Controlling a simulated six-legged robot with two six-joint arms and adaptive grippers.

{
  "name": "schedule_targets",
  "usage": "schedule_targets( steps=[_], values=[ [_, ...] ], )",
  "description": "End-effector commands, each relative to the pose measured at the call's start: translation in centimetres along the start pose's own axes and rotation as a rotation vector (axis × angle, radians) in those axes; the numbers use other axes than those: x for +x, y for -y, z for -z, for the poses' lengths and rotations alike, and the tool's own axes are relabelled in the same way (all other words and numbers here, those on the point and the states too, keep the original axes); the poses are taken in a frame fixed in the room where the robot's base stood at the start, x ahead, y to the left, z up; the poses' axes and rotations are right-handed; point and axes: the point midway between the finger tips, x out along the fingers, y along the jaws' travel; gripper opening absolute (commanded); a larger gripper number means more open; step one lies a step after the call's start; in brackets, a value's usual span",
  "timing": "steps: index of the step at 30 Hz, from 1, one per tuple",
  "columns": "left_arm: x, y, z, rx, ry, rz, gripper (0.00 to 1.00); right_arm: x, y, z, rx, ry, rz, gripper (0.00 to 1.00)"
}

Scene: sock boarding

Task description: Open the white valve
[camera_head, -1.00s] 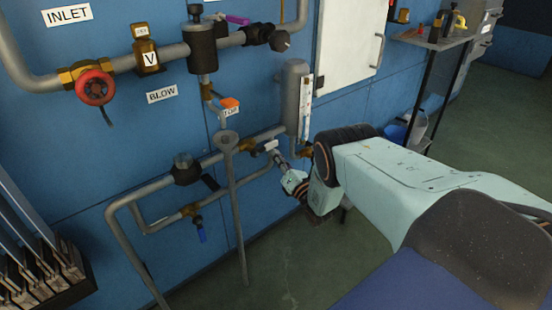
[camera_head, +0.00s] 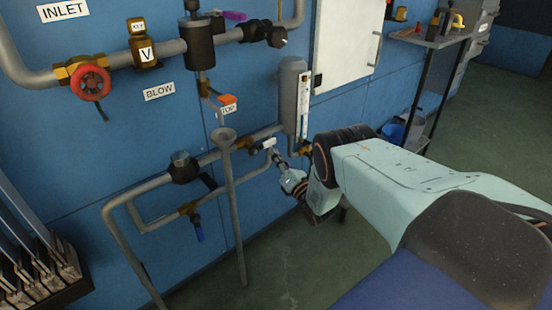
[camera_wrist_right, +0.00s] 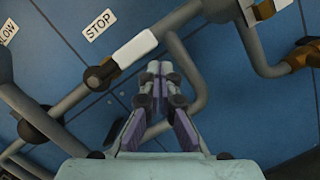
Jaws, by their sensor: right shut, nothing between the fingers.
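The white valve handle (camera_head: 268,143) is on the lower pipe, left of the grey cylinder. In the right wrist view the white handle (camera_wrist_right: 135,48) lies slanted along its pipe, just beyond and left of my fingertips. My right gripper (camera_wrist_right: 158,70) is shut with nothing between its fingers. In the head view my right gripper (camera_head: 277,158) is just below the handle. I cannot tell whether it touches the handle. My left gripper is not in view.
A vertical rod with a funnel (camera_head: 228,165) stands left of the valve. The grey cylinder (camera_head: 293,95) is close on the right. A blue-handled valve (camera_head: 199,229) hangs lower left. A STOP label (camera_wrist_right: 100,25) is on the wall. A red handwheel (camera_head: 90,83) is at upper left.

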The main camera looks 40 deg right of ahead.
Motion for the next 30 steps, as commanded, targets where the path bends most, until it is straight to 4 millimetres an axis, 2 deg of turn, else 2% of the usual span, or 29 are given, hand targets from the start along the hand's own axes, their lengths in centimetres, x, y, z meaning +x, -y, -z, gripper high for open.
schedule_targets(
  steps=[1,9,15,24,30],
  values=[
    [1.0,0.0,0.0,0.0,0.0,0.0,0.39,-0.2,0.7,0.9,0.0,-0.002,0.001,0.0],
    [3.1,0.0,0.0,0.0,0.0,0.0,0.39,-0.5,2.2,2.5,0.001,-0.007,0.003,0.0],
    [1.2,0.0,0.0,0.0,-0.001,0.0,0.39,-3.8,2.4,1.9,0.0,-0.01,0.006,0.0],
    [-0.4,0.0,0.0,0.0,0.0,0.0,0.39,-8.8,3.2,1.7,0.001,-0.01,0.005,0.0],
    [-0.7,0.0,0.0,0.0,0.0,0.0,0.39,-10.2,3.4,1.7,0.001,-0.008,0.003,0.0]
  ],
)
